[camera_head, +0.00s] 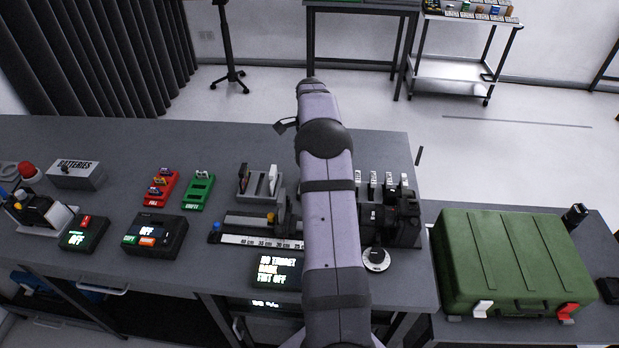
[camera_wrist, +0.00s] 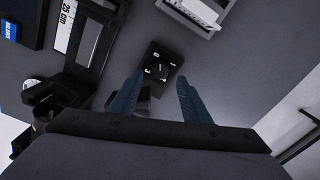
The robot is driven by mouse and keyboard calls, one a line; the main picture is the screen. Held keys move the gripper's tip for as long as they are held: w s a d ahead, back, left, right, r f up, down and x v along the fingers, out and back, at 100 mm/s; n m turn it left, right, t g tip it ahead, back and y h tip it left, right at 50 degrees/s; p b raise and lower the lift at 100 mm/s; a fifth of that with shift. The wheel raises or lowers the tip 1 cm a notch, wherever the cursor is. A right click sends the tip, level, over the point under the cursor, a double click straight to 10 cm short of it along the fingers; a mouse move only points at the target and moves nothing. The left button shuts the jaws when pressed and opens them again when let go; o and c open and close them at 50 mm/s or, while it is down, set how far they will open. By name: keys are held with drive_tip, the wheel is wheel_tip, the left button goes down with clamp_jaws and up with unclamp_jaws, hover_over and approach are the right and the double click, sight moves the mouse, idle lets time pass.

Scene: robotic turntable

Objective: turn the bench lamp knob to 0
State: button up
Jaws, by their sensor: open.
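In the wrist view a small black square box carries a round dark knob (camera_wrist: 159,70) with a light pointer line and small white marks around it. The marks are too small to read, so I cannot tell the setting. My gripper (camera_wrist: 160,78) is open, with its two blue fingers apart on either side of the lower part of the box in the picture. Nothing is held between them. I cannot tell how far the fingertips are above the box. In the head view my arm hides the gripper, and I cannot make out the knob box there.
The ruler fixture (camera_head: 262,241) and a dark display (camera_head: 277,271) lie left of my arm. A black device (camera_head: 405,222) and a round white dial (camera_head: 376,260) stand right of it. A green case (camera_head: 505,255) is farther right.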

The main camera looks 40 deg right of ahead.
drive_tip(key=shift+r, duration=1.4)
drive_tip(key=m, duration=0.2)
drive_tip(key=shift+w+m+p, duration=0.1)
drive_tip(key=shift+m+p, duration=0.2)
drive_tip(key=shift+f+p, duration=1.3)
drive_tip(key=shift+f, duration=2.45)
drive_tip(key=c, duration=1)
drive_tip(key=shift+c, duration=0.2)
